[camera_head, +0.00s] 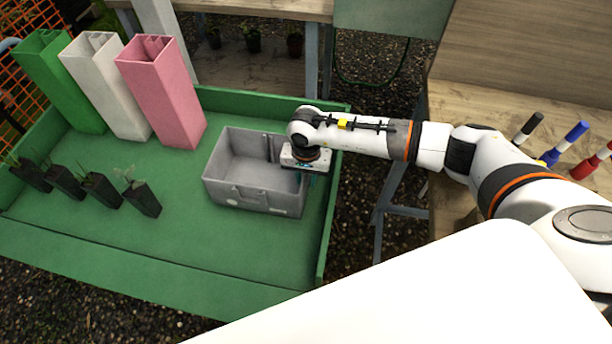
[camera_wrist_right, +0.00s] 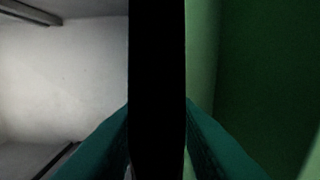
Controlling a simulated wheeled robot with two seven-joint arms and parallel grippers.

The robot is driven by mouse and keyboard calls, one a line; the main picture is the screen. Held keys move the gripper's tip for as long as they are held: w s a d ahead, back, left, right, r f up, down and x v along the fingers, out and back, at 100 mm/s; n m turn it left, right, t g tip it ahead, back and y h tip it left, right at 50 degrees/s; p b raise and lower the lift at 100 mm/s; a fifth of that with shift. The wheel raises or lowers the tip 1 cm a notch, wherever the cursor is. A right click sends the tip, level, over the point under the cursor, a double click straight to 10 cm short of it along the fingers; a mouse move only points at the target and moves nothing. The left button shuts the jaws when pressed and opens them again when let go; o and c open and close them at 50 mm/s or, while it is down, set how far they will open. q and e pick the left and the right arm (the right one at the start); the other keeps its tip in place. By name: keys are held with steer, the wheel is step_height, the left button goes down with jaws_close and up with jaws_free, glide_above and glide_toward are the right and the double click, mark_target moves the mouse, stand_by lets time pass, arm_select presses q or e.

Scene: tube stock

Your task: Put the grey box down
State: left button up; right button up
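The grey box (camera_head: 232,193) is an open, empty-looking bin, upright at the right side of the green tray table (camera_head: 200,265). I cannot tell whether its base touches the green surface or hangs slightly above it. My right gripper (camera_head: 306,178) comes down over the box's right wall. In the right wrist view its teal fingers (camera_wrist_right: 157,140) close in on both sides of a dark upright band, which looks like that wall. The box's pale inside (camera_wrist_right: 60,80) is left of it and green surface right. My left gripper is not in view.
Green (camera_head: 62,85), white (camera_head: 108,90) and pink (camera_head: 165,95) tall square tubes stand at the back left. Several dark plant pots (camera_head: 100,188) stand at the left. The tray's raised right edge (camera_head: 326,225) is close to the box. The tray's front middle is clear.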

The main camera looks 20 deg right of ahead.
step_height(320, 180, up, 12)
steer(key=shift+r+b, duration=0.1)
steer(key=shift+b, duration=0.3)
